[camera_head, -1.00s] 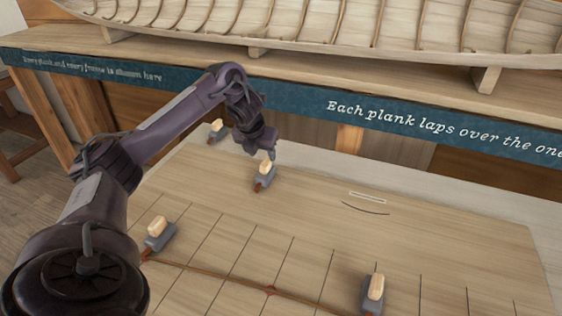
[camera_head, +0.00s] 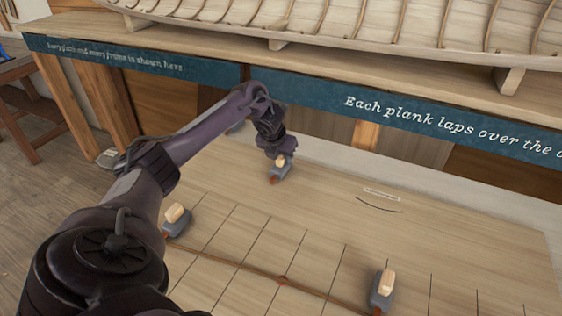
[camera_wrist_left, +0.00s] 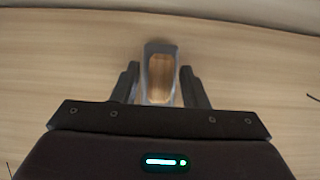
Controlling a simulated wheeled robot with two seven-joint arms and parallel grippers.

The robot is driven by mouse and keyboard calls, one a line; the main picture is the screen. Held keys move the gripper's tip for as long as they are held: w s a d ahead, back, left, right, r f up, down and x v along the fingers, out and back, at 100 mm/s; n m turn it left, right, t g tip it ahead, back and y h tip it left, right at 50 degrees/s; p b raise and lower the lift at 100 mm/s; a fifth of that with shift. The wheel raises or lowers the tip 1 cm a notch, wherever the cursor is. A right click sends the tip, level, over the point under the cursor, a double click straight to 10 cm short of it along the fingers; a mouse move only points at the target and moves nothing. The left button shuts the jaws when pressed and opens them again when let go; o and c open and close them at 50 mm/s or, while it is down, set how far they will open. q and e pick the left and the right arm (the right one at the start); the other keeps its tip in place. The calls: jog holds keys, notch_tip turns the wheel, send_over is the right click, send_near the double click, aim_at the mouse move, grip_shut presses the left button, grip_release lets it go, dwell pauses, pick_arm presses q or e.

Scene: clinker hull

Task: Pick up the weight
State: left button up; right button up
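A grey weight with a pale wooden grip (camera_head: 281,172) sits on the far left part of the wooden board, beneath my left gripper (camera_head: 279,157). In the left wrist view, the weight (camera_wrist_left: 160,76) is between the two dark fingers of the left gripper (camera_wrist_left: 160,86), with a gap on each side. The fingers are apart. Whether they reach down to the weight's height is hard to tell. Similar weights stand at the board's near left (camera_head: 177,222) and near middle (camera_head: 382,290). My right gripper is out of view.
The wooden board (camera_head: 450,240) has dark grid lines and a brown cord (camera_head: 235,264) across its near part. Behind it is a ledge with a blue lettered band (camera_head: 420,117), below a wooden hull (camera_head: 400,25). The board's right far area is clear.

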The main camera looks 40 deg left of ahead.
pick_arm(q)
grip_shut()
jog(key=shift+w, duration=0.1)
jog(key=shift+r, duration=0.2)
jog(key=shift+w+r, duration=0.1)
jog(key=shift+r, duration=0.15)
notch_tip(320, 180, up, 7)
jog(key=shift+a+f, duration=0.1)
jog(key=shift+f, duration=0.1)
notch_tip(320, 180, up, 13)
jog(key=p, duration=0.7)
jog(key=shift+f, duration=0.2)
